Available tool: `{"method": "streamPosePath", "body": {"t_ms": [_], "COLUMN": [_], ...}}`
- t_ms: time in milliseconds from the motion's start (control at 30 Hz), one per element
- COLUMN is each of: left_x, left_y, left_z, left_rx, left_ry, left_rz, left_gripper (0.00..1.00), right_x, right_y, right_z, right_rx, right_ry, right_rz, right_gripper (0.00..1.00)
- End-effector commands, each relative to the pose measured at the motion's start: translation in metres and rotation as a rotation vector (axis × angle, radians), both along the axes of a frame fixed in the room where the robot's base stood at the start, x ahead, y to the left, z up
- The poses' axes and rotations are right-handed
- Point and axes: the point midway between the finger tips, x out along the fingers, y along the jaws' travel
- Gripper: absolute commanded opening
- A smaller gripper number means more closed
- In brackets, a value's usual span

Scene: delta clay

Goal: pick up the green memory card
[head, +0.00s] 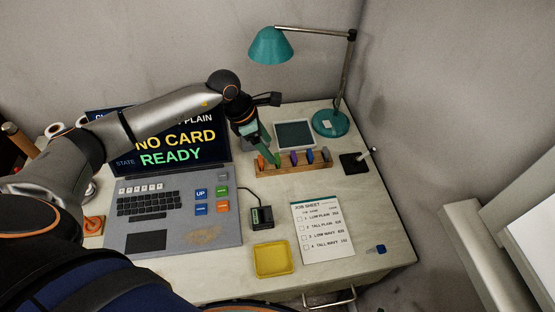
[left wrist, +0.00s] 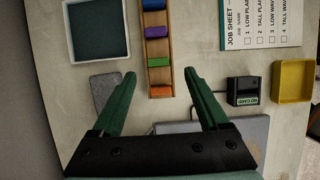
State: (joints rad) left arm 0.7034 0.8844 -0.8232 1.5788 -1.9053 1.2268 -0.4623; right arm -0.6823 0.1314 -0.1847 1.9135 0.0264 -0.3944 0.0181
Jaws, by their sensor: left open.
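The green memory card (left wrist: 160,91) stands in a slot of the narrow wooden rack (head: 302,165), between a purple card (left wrist: 156,32) and an orange card (left wrist: 163,129). My left gripper (left wrist: 161,77) is open and empty above the rack, its green fingers spread to either side of it. In the left wrist view the green card shows between the fingers. In the head view, the gripper's green fingers overlap the rack's left part, so the green card is hard to tell apart there. My right gripper is not in view.
A laptop (head: 175,240) reading "NO CARD READY" stands left of the rack. A black card reader (head: 261,217), yellow tray (head: 273,260) and job sheet (head: 322,232) lie in front. A dark pad (head: 295,135) and teal lamp (head: 331,123) stand behind.

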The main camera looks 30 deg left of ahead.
Motion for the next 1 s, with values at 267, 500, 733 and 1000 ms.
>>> {"method": "streamPosePath", "body": {"t_ms": [267, 500, 733, 1000], "left_x": [0.011, 0.015, 0.015, 0.015], "left_y": [-0.013, -0.016, -0.016, -0.016], "left_z": [-0.034, -0.047, -0.047, -0.046], "left_rx": [-0.002, -0.001, -0.001, -0.001], "left_ry": [0.005, 0.001, 0.001, 0.001], "left_rz": [-0.001, 0.000, -0.001, -0.001], "left_gripper": [0.78, 0.78, 0.67, 0.37], "right_x": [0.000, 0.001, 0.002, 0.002], "right_y": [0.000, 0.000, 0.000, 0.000], "right_z": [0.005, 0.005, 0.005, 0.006], "right_rx": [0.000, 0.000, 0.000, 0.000], "right_ry": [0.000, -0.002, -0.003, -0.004], "right_rz": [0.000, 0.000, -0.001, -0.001], "right_gripper": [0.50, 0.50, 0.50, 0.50]}}
